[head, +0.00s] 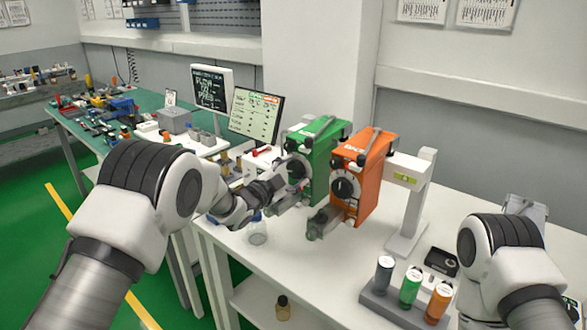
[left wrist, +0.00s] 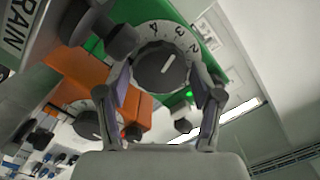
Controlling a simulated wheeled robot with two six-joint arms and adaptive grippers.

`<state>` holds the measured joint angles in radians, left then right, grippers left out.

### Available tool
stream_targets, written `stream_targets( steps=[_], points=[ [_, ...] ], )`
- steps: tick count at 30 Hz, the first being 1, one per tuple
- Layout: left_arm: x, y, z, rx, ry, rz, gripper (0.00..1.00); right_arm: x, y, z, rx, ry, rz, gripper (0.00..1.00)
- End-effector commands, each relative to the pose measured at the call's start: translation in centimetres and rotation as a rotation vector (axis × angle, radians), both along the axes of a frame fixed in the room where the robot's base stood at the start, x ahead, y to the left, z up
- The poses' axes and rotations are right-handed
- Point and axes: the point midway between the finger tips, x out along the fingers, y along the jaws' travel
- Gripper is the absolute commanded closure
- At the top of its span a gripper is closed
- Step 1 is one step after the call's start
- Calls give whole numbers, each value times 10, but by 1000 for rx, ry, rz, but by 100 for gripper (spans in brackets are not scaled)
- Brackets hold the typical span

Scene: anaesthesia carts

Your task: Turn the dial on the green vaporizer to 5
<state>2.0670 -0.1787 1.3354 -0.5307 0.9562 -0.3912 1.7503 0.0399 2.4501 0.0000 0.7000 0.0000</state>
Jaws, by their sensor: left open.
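The green vaporizer (head: 318,158) hangs on a white stand above the table, left of the orange vaporizer (head: 358,176). Its dial (left wrist: 162,65) is a dark knob with a pale line on a white numbered ring; 2, 3 and 4 are readable. In the head view this dial (head: 297,170) is partly hidden by my left gripper (head: 280,184). In the left wrist view my left gripper (left wrist: 164,84) is open, one finger on either side of the dial. I cannot tell whether the fingers touch it. My right gripper is not in view; only its arm shows at the lower right.
The orange vaporizer's dial (left wrist: 88,124) is close by. A white stand post (head: 412,205) rises to its right. Grey, green and orange bottles stand in a holder (head: 385,308) at the front. A monitor (head: 256,116) is behind left. A clear jar (head: 257,232) stands near the table's left edge.

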Motion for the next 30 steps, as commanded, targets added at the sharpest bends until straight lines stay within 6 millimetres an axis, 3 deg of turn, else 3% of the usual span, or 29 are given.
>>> stream_targets(
  steps=[8,12,30],
  points=[
    [4,-2,-1,0,1,1,34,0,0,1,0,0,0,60],
    [4,-2,-1,0,1,1,79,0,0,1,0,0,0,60],
    [4,-2,1,-105,75,-4,80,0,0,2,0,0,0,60]
  ],
)
